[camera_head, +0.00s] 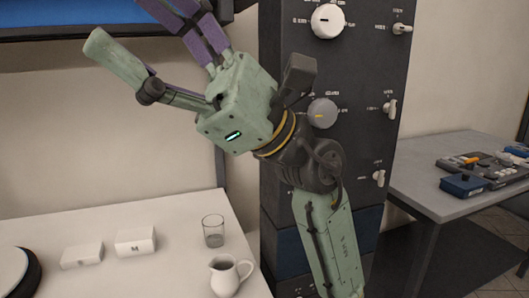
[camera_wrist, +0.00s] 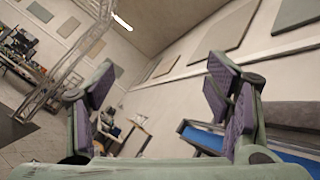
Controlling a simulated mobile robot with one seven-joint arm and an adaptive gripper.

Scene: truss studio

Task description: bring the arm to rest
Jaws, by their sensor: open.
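My gripper (camera_head: 138,28) is raised in the upper left of the head view, in front of the wall and tilted up and to the left. Its green palm and purple finger pads show, with the fingers spread wide. In the wrist view my gripper (camera_wrist: 160,88) is open, with a pad at each side and nothing held between them. The wrist camera looks across the room and up at the wall and ceiling. My forearm runs down in front of the dark control column (camera_head: 285,130) in the head view; I cannot tell whether it touches.
A white table (camera_head: 130,280) at lower left carries two small white boxes (camera_head: 135,241), a glass (camera_head: 213,231), a white jug (camera_head: 228,274) and a dark-rimmed round thing (camera_head: 14,270). A blue-topped shelf (camera_head: 100,20) is behind my fingers. A grey table (camera_head: 440,180) with control boxes stands right.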

